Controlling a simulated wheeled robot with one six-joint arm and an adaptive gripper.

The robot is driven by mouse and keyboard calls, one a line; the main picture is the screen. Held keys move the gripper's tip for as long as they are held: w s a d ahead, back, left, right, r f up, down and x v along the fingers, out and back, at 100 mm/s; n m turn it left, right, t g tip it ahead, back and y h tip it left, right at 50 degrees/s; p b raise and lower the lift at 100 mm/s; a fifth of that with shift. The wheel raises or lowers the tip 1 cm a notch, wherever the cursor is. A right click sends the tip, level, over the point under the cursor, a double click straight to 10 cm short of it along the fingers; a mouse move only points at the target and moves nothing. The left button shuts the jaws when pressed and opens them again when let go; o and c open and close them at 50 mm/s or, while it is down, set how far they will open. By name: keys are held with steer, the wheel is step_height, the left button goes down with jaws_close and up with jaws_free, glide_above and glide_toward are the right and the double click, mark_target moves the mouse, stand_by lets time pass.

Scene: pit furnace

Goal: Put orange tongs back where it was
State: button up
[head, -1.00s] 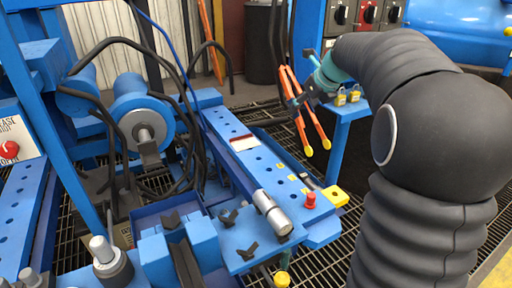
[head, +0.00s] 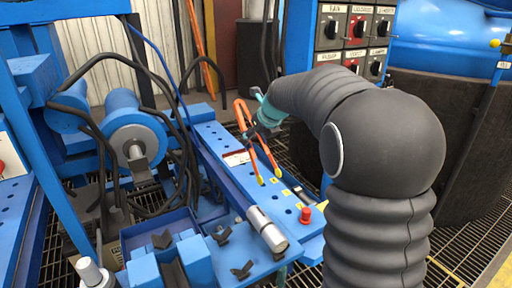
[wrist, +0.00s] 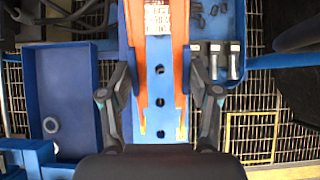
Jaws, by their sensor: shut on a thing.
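My gripper (head: 258,133) is shut on the orange tongs (head: 266,155) in the head view. The tongs' two orange legs hang down and apart, with yellow tips, over or in front of the blue perforated beam (head: 216,138). In the wrist view, the tongs (wrist: 136,65) show as two long orange legs between the fingers of my gripper (wrist: 158,85), above the beam (wrist: 160,50) with its row of holes. Whether the tips touch the beam cannot be told. The gripper's exact contact with the tongs is partly hidden by my arm.
A red button (head: 305,215) and a silver cylinder (head: 267,229) sit at the beam's near end. Black hoses loop around the blue roller (head: 132,125) at left. A control panel (head: 350,35) stands behind my arm. A blue tray (wrist: 60,90) lies left in the wrist view.

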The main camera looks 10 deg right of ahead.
steer(key=shift+f, duration=1.65)
steer(key=shift+f+b, duration=0.35)
steer(key=shift+f, duration=0.2)
steer(key=o, duration=0.6)
steer(key=shift+o, duration=0.2)
